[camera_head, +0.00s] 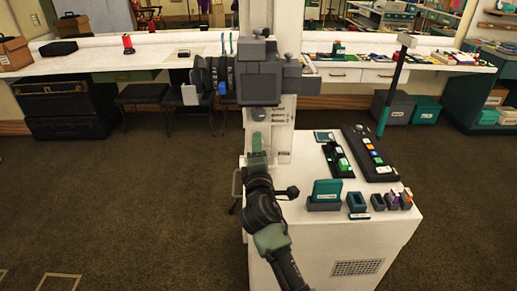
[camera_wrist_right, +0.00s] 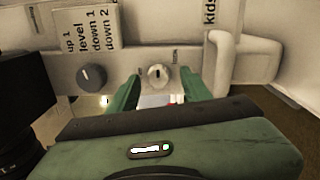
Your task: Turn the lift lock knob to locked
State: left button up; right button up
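In the right wrist view, a round, pale knob (camera_wrist_right: 158,76) sits on a white panel, with small lettering on both sides too small to read. My right gripper (camera_wrist_right: 161,82) is open. Its two green fingers point at the panel, one on each side of the pale knob, with visible gaps. A dark grey knob (camera_wrist_right: 92,76) is left of it, under a label reading "up 1, level, down 1, down 2". My left gripper is not in view.
A white handle-like bracket (camera_wrist_right: 222,62) stands out right of the pale knob. In the head view, a white cabinet (camera_head: 335,235) with a control panel (camera_head: 370,153) and several small holders stands right of my arm. Open carpet lies left.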

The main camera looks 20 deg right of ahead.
jog(key=v, duration=0.7)
jog(key=shift+s+b, duration=0.35)
jog(key=shift+s, duration=0.05)
jog(key=shift+a, duration=0.15)
